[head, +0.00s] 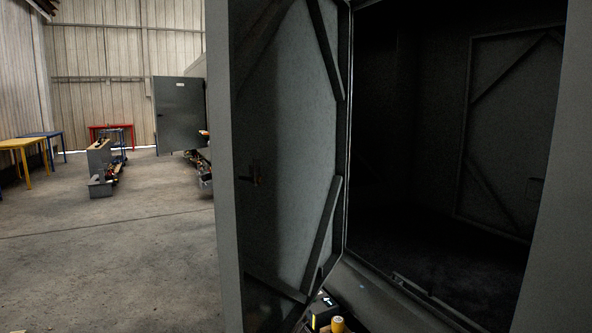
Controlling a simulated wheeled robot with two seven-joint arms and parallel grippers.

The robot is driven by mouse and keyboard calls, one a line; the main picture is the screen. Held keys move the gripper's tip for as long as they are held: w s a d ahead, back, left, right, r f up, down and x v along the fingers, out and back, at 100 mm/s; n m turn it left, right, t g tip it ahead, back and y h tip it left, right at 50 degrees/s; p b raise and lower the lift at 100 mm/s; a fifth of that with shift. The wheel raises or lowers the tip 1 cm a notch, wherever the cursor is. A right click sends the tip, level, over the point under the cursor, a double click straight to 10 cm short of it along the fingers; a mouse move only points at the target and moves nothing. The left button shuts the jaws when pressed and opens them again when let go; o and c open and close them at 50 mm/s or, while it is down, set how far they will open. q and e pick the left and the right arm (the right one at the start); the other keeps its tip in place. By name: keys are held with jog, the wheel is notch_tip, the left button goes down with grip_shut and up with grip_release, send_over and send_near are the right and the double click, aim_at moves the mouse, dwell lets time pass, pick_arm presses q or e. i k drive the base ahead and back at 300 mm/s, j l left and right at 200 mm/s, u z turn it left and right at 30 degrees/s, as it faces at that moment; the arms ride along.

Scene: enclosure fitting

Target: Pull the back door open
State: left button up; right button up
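A grey metal door (290,140) with diagonal braces stands wide open at the near side of a large grey enclosure, its inner face turned to me. A small latch or handle (252,180) sits near its free edge. Through the dark opening, a second braced door panel (505,130) shows on the enclosure's far side and looks shut. I cannot tell from this view which of the two is the back door. Neither of my grippers is in view.
The enclosure's sill (430,300) crosses the bottom of the opening. A small black and yellow item and a yellow cylinder (338,324) are below the door. Another grey cabinet door (180,114), a yellow table (22,150) and a red table (112,130) stand farther back.

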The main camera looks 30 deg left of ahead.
aim_at(278, 74)
jog(key=j+z, duration=0.1)
jog(key=j, duration=2.85)
jog(key=j+u, duration=0.1)
